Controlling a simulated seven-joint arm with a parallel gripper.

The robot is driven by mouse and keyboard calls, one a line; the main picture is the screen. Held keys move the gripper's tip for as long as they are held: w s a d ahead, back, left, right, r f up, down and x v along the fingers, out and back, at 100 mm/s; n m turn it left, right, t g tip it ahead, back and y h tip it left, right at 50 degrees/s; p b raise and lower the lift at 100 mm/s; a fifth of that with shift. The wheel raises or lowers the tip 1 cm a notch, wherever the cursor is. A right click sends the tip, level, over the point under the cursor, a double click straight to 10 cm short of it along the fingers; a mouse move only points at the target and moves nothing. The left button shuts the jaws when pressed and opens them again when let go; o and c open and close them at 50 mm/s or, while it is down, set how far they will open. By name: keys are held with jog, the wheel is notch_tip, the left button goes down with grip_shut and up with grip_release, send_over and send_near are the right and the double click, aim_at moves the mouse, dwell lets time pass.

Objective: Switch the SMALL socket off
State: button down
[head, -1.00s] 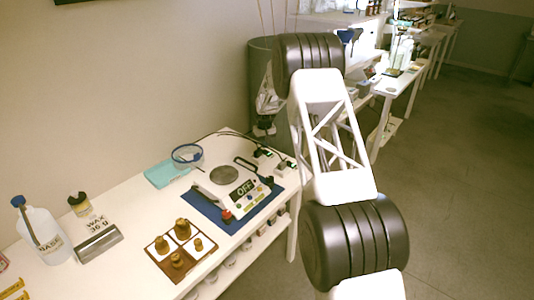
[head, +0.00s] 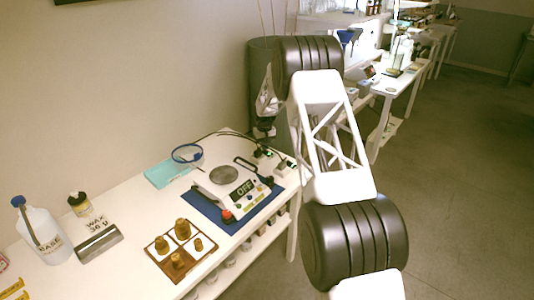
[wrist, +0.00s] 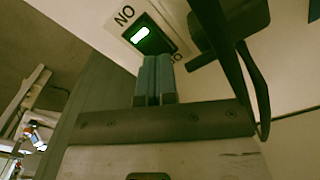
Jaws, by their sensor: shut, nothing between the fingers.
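I cannot tell from these frames which is the small one. The wrist view shows one green-lit rocker switch (wrist: 148,38) in a pale housing, with upside-down lettering reading "ON" beside it. My gripper (wrist: 155,62) is shut and empty, its fingertips at the near edge of that switch; whether they touch it is unclear.
A black plug and cable (wrist: 228,35) are close on the right in the wrist view.

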jog(key=shift+f, duration=0.7)
dwell(0.6)
jog(key=shift+r, duration=3.5)
